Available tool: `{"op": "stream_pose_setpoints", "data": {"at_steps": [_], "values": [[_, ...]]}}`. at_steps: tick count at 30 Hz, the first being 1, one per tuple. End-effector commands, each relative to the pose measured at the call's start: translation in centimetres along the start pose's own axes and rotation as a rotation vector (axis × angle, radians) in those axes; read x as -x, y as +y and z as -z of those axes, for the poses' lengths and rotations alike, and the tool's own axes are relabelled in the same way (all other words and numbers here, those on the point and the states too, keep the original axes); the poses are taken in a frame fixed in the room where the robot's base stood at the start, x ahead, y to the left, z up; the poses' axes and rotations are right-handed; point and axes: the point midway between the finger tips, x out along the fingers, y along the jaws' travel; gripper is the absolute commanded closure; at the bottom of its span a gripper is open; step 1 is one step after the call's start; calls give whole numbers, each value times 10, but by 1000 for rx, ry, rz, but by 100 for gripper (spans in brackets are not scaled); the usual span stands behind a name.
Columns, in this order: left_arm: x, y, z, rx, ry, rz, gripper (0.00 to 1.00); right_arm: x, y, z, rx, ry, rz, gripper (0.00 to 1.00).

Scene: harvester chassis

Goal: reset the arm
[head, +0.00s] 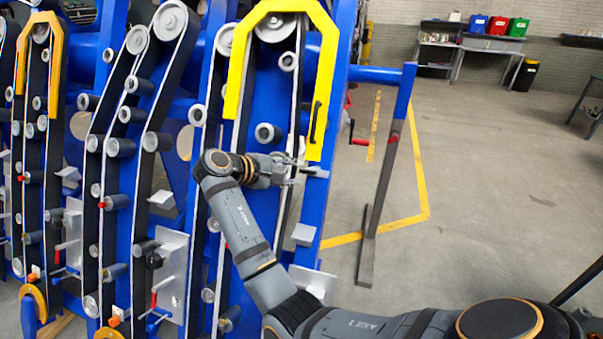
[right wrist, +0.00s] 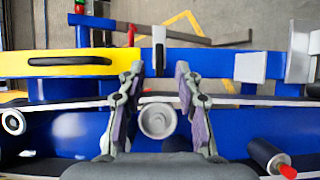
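My right gripper (head: 305,170) reaches in front of the blue harvester chassis (head: 330,95), just below the lower right end of a yellow guard (head: 323,80). In the right wrist view the right gripper (right wrist: 160,68) is open, with its two fingers apart and nothing held between them. A grey roller (right wrist: 157,121) shows behind the gap between the fingers. The yellow guard (right wrist: 90,63) lies to the left of the fingers there. I cannot tell whether a finger touches the chassis. My left gripper is not in view.
Black belts and several grey rollers (head: 268,132) line the chassis. A blue bar with a grey post (head: 380,190) stands at its right. Open floor (head: 490,180) with a yellow line lies beyond. Workbenches (head: 490,45) with coloured bins stand at the back.

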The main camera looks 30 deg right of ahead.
Motion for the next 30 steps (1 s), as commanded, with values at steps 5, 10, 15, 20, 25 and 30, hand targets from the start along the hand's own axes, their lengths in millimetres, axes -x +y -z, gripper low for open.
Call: {"op": "stream_pose_setpoints", "data": {"at_steps": [5, 10, 15, 20, 25, 30], "values": [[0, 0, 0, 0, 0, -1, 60, 3, 0, 0, 0, -1, -1, 66], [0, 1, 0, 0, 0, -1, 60, 3, 0, 0, 0, -1, -1, 66], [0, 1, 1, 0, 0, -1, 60, 2, 0, 0, 0, -1, 0, 66], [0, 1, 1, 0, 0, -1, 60, -27, -40, -5, -34, 34, 67, 66], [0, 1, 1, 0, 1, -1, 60, -88, -155, -40, -188, 160, 288, 66], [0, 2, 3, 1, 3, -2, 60, -96, -233, -83, -319, 272, 498, 66]]}}
